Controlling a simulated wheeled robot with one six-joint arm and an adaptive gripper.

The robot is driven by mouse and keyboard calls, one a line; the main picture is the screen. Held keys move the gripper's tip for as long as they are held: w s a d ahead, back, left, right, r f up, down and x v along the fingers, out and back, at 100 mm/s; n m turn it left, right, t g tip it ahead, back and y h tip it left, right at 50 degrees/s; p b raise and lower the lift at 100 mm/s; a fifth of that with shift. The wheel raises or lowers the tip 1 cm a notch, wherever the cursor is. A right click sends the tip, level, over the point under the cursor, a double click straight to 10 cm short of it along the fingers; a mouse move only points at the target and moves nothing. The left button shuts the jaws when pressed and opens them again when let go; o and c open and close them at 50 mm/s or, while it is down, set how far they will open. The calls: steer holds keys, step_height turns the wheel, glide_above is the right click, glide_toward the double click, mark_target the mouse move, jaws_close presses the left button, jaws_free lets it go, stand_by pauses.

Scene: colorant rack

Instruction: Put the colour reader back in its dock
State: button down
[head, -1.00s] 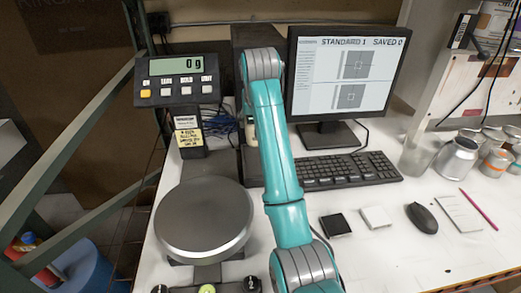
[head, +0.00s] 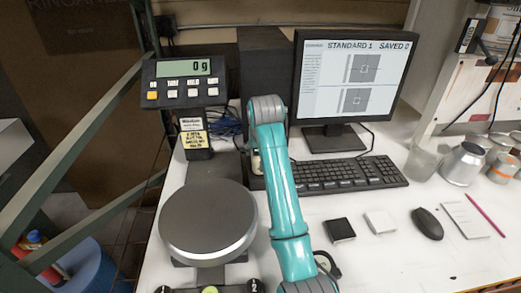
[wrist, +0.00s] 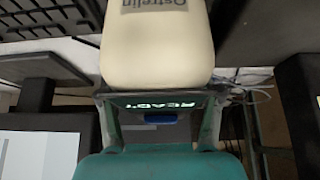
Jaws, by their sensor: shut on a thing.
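The colour reader (wrist: 157,50) is a cream rounded body with dark lettering in the wrist view. Its dark end shows a lit READY display and a blue button. My gripper (wrist: 160,100) has a finger at each side of that end and is shut on it. In the head view a small cream part, seemingly the reader (head: 256,163), shows beside my teal arm, left of the keyboard. The arm hides most of it and my gripper there. I cannot make out the dock for certain, or whether the reader touches anything below.
A scale with a round pan (head: 208,222) and display (head: 184,80) stands left. The monitor (head: 347,88) and keyboard (head: 345,173) are right of my arm. A black tile (head: 340,229), white tile (head: 380,221) and mouse (head: 427,221) lie in front. Cans (head: 462,163) stand far right.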

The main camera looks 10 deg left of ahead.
steer(key=shift+c, duration=1.1)
jaws_free()
steer(key=shift+f, duration=0.1)
steer(key=v, duration=1.2)
